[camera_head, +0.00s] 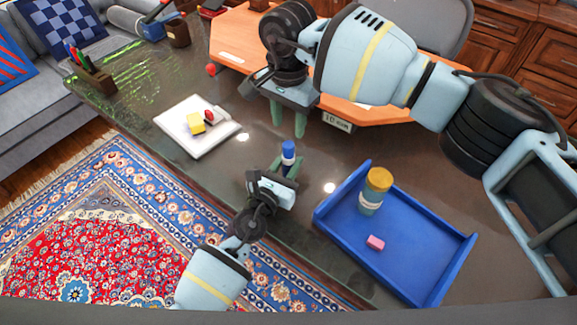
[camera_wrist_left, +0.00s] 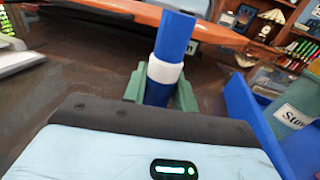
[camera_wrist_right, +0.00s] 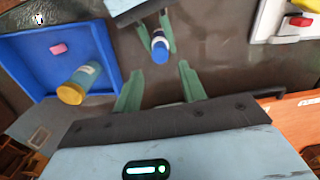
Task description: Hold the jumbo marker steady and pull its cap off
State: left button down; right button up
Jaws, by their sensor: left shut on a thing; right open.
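The jumbo marker (camera_head: 288,152) is blue with a white band and stands roughly upright. Its blue cap (camera_wrist_left: 176,35) is on top, above the white band (camera_wrist_left: 165,71). My left gripper (camera_head: 286,168) is shut on the marker's lower part, below the band; green fingers flank it in the left wrist view. The marker's bottom is hidden. My right gripper (camera_head: 288,122) is open and empty, just beyond the marker in the head view. In the right wrist view, the cap's end (camera_wrist_right: 160,55) lies ahead of my spread right fingers (camera_wrist_right: 160,88), apart from them.
A blue tray (camera_head: 425,280) to the right holds a yellow-lidded jar (camera_head: 371,193) and a pink block (camera_head: 375,242). A white board (camera_head: 205,145) to the left holds a yellow block (camera_head: 195,123) and a red item (camera_head: 209,115). An orange desk section (camera_head: 236,42) is behind.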

jog(key=shift+o, duration=0.9)
jog(key=shift+s+a+f, duration=0.1)
jog(key=shift+a+f, duration=0.05)
jog(key=shift+a, duration=0.15)
jog(key=s+a+f+n+g+y, duration=0.1)
jog(key=s+a+y, duration=0.3)
jog(key=a, duration=0.3)
jog(key=s+a+n+y, duration=0.1)
jog(key=s+a+y, duration=0.2)
jog(key=a+y, duration=0.3)
jog(key=s+a+r+m+t+y, duration=0.35)
jog(key=a+r+m+y, duration=0.2)
jog(key=r+y, duration=0.45)
jog(key=w+d+r+m+t+h, duration=0.1)
jog(key=w+d+r+m+t, duration=0.2)
jog(key=m+t, duration=0.6)
jog(key=m+t+h, duration=0.2)
jog(key=m+h, duration=1.3)
jog(key=h, duration=0.2)
send_near(289, 146)
jog(key=shift+n, duration=0.25)
jog(key=x, duration=1)
jog(key=shift+w+f, duration=0.15)
jog(key=shift+w, duration=0.1)
